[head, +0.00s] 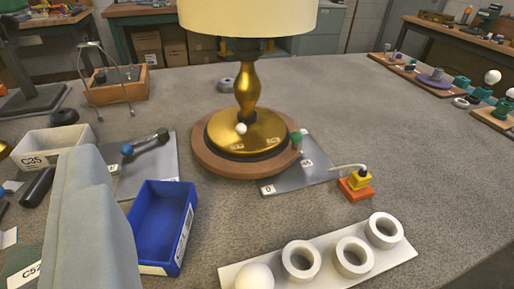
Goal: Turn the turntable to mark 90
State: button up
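The turntable (207,158) is a round brown disc in the middle of the table. A brass lamp (247,95) stands upright on it, with a cream shade (248,17) cut off by the top edge. A small white ball (240,129) shows at the front of the lamp's base. A green knob (297,137) is at the disc's right rim, close to the 45 label (306,162). A grey plate (285,183) partly under the disc carries the 0 label (268,189) and the 45 label. No 90 label is readable. My gripper is not in view.
A blue bin (160,225) stands front left, beside a tall grey shape (88,225) I cannot identify. A red and yellow block (356,184) with a white hook sits right of the plate. A white board (310,265) with several rings lies in front.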

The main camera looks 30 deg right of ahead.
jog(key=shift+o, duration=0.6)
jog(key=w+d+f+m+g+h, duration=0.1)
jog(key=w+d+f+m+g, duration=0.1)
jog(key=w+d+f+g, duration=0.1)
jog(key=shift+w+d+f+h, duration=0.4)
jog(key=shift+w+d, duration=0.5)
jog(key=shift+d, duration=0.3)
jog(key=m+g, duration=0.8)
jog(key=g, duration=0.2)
send_near(298, 134)
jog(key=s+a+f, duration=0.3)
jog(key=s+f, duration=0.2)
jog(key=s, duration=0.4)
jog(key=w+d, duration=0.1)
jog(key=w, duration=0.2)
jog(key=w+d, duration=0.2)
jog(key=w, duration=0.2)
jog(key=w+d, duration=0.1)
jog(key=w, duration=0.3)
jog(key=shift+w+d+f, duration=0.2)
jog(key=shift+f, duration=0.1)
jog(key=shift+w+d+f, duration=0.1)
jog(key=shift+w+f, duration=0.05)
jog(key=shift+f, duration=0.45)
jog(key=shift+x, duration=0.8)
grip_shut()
